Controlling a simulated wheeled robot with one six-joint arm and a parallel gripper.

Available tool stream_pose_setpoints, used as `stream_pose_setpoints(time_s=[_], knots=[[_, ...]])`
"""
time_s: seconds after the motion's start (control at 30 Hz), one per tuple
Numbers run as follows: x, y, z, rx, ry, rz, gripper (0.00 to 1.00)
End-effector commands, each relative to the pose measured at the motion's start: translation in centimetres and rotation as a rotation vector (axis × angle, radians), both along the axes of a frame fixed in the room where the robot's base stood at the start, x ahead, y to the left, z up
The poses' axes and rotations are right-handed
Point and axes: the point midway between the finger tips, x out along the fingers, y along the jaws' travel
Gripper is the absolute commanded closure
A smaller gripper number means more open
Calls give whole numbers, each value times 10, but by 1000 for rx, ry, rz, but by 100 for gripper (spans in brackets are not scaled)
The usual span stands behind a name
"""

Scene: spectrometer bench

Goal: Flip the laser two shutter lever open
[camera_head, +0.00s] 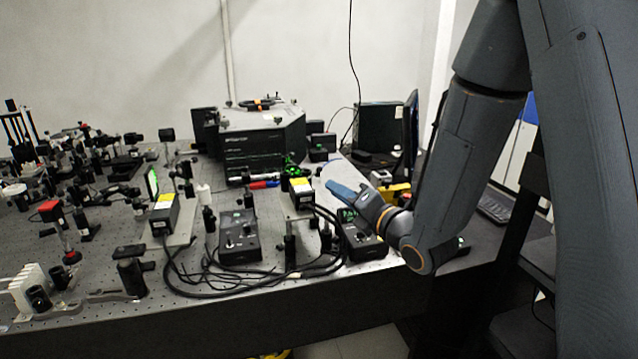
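Two black laser heads with yellow and white labels stand on the optical bench, one at the left (163,216) and one nearer the middle (301,194). I cannot tell from the picture which is laser two. No shutter lever can be made out at this size. My arm reaches in from the right, and its blue-grey end with my gripper (340,188) is just right of the middle laser head, above the bench. The fingers are not distinct, so I cannot see whether they are open or hold anything.
Two black control boxes, left (240,246) and right (361,246), sit near the bench's front edge with loose black cables (215,279) between them. A large spectrometer (262,137) stands behind. Crowded optics fill the left. A monitor (410,130) stands behind my arm.

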Motion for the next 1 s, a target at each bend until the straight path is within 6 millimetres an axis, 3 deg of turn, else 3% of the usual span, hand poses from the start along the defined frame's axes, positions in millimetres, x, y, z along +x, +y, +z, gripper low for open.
stream_pose_setpoints(time_s=[0.17,0.6,1.0], knots=[[8,10,4,-16,-44,16,88],[57,43,4,-16,-41,14,88],[63,47,3,-15,-40,13,89]])
